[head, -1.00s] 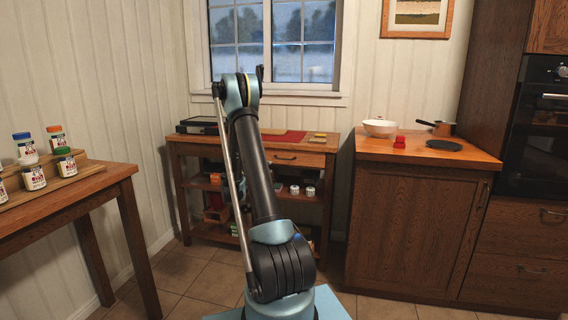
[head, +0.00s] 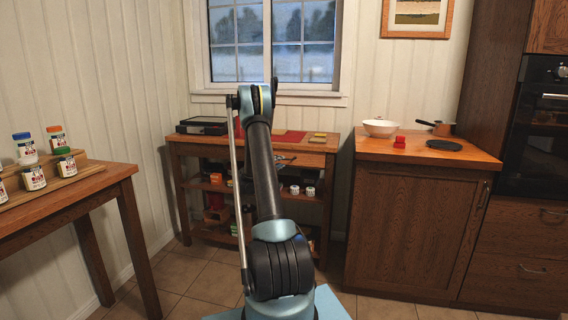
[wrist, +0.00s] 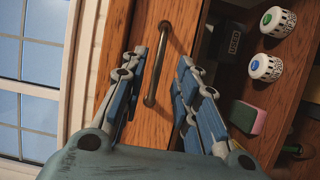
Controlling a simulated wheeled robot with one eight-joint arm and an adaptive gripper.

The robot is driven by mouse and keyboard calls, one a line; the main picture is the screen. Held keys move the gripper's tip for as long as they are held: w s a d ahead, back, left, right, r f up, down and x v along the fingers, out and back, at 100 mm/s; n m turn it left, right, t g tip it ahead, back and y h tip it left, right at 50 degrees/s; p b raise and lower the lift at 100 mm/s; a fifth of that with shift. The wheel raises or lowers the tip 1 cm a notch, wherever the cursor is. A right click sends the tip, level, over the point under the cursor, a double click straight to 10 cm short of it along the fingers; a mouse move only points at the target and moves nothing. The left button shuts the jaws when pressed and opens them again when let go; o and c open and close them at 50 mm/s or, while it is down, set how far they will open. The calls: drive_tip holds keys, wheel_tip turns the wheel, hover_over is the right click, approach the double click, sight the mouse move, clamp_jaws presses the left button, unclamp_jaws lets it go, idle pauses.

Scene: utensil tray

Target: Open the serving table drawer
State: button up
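The serving table (head: 189,148) stands under the window in the head view, with its wooden drawer (head: 314,161) below the top, looking shut. In the wrist view, turned sideways, the drawer front (wrist: 181,22) carries a dark metal bar handle (wrist: 157,62). My gripper (wrist: 162,60) is open, its two fingers on either side of the handle. The handle lies between the fingertips; I see no clear contact. In the head view my arm hides part of the table, and the gripper is hard to make out.
In the wrist view, two white jars (wrist: 279,21) (wrist: 266,67) and a pink-and-green sponge (wrist: 247,117) sit on the shelf beside the drawer. A cabinet (head: 412,225) stands right of the table. A spice-jar table (head: 92,188) is at left.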

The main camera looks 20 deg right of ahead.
sight(290, 150)
drive_tip(key=shift+x, duration=2.65)
clamp_jaws()
